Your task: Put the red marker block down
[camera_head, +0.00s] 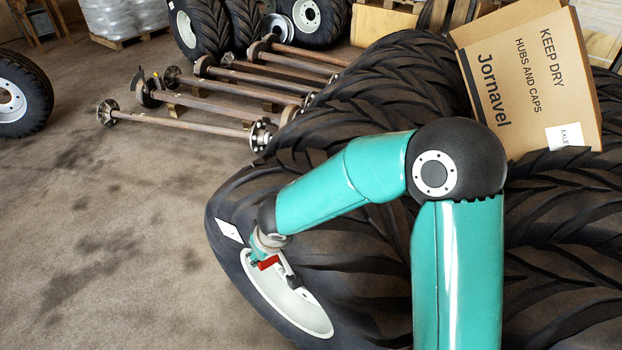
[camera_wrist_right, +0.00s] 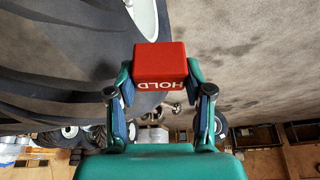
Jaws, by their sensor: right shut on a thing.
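The red marker block (camera_wrist_right: 160,66) shows in the right wrist view, with the word HOLD upside down on it. My right gripper (camera_wrist_right: 160,80) is shut on it, a finger on either side. In the head view a small part of the red block (camera_head: 267,262) shows at the end of my right arm, in front of the white rim of a big tyre (camera_head: 225,205). My right gripper (camera_head: 266,260) is mostly small and partly hidden there. I cannot tell whether the block touches the tyre or rim. My left gripper is in neither view.
Large tyres (camera_head: 400,85) fill the middle and right. A cardboard box (camera_head: 530,80) rests tilted on them. Several axles (camera_head: 185,108) lie on the floor behind. Another wheel (camera_head: 15,95) stands at the far left. The concrete floor (camera_head: 110,230) on the left is clear.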

